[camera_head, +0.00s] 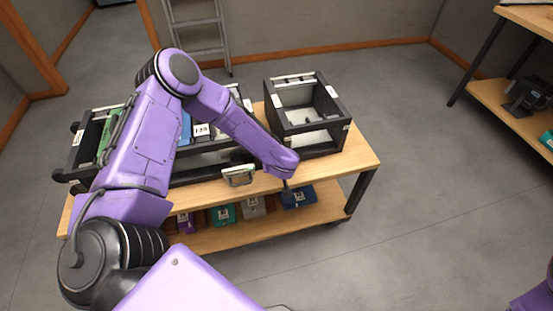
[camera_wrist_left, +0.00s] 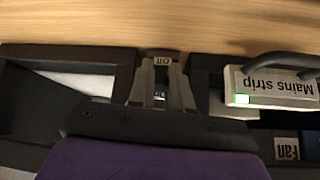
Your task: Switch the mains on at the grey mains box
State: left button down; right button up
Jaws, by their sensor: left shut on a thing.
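In the left wrist view my left gripper (camera_wrist_left: 160,92) is shut on a small part, seemingly a switch lever, by a small label (camera_wrist_left: 163,60) that seems to read "Off" upside down. The fingers hide most of that part. In the head view my purple left arm reaches over the bench, with the gripper (camera_head: 287,186) at its front edge. A pale panel (camera_head: 238,175) with a handle is left of it; in the wrist view the panel (camera_wrist_left: 272,88) reads "Mains strip" upside down and shows a lit green light. I cannot make out a separate grey mains box.
A dark open-fronted case (camera_head: 335,115) stands on the wooden bench (camera_head: 362,162), right of a long dark rack (camera_head: 75,150). Several coloured boxes, one blue (camera_head: 298,196), lie on the lower shelf. The floor at right is clear up to another bench (camera_head: 490,95).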

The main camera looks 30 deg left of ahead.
pick_arm(q)
jog(key=c, duration=1.1)
grip_release()
jog(key=shift+o, duration=0.2)
jog(key=shift+r, duration=0.1)
jog(key=v, duration=1)
jog(key=shift+r, duration=0.15)
jog(key=shift+d, duration=0.1)
jog(key=s+f, duration=0.5)
jog(key=s, duration=0.4)
jog(key=s+a+f+g+h, duration=0.1)
jog(key=s+f, duration=0.3)
jog(key=s, duration=0.4)
jog(key=s+f+m+g, duration=0.1)
jog(key=s+f, duration=0.4)
jog(key=s, duration=0.4)
jog(key=shift+s+a+f, duration=0.3)
jog(key=shift+s+f, duration=0.05)
